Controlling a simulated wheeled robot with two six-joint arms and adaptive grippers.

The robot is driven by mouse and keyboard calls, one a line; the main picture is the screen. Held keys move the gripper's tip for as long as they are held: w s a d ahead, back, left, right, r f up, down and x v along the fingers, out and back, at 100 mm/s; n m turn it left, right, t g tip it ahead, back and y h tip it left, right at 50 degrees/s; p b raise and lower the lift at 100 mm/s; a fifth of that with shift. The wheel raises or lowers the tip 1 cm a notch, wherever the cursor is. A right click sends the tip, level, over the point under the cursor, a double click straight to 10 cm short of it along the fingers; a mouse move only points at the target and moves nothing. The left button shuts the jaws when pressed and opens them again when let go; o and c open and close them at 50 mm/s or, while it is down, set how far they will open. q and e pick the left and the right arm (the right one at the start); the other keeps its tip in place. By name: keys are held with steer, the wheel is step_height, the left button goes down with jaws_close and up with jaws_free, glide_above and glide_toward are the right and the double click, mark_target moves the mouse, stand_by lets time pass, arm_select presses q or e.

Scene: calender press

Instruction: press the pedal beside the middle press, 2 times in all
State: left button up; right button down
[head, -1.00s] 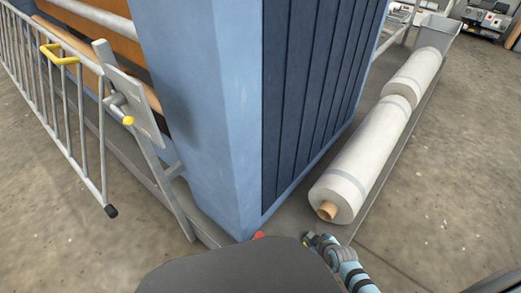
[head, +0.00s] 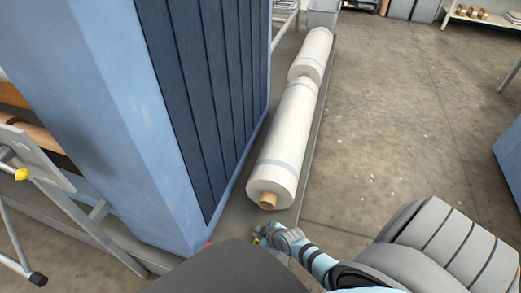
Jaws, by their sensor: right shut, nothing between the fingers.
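The blue press housing (head: 130,120) with a dark ribbed side panel (head: 205,90) stands at the left of the head view. A small red piece (head: 208,244) shows at the foot of its near corner. Most of it is hidden behind a dark grey part of mine, so I cannot tell for sure that it is the pedal. My right gripper (head: 258,238) is low beside that corner, to the right of the red piece. It is shut and empty, and its tips are partly hidden. My left gripper is not in view.
White rolls (head: 283,135) lie end to end on a low grey strip (head: 309,150) along the press's right side. A grey ladder-like frame (head: 60,200) stands at the left. Open concrete floor (head: 410,120) lies to the right, with a blue block (head: 508,165) at the edge.

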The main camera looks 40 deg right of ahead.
steer(key=shift+s+f, duration=0.1)
stand_by(0.8)
steer(key=s+f+m, duration=0.1)
steer(key=s+f, duration=0.1)
steer(key=s, duration=0.1)
steer(key=s+f+m+g, duration=0.1)
steer(key=s+f, duration=0.1)
steer(key=s, duration=0.2)
steer(key=s+f+m+g, duration=0.1)
steer(key=s, duration=0.3)
steer(key=shift+a+f+h, duration=0.25)
steer(key=shift+f+h, duration=0.05)
steer(key=shift+f, duration=0.1)
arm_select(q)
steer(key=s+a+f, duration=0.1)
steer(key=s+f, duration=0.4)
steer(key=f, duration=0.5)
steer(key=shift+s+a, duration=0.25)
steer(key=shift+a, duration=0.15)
arm_select(e)
steer(key=s+f+m+g, duration=0.1)
steer(key=s+f+m, duration=0.1)
steer(key=s, duration=0.8)
steer(key=shift+s+a+f+m+g, duration=0.3)
steer(key=shift+a+f, duration=0.15)
steer(key=shift+f, duration=0.25)
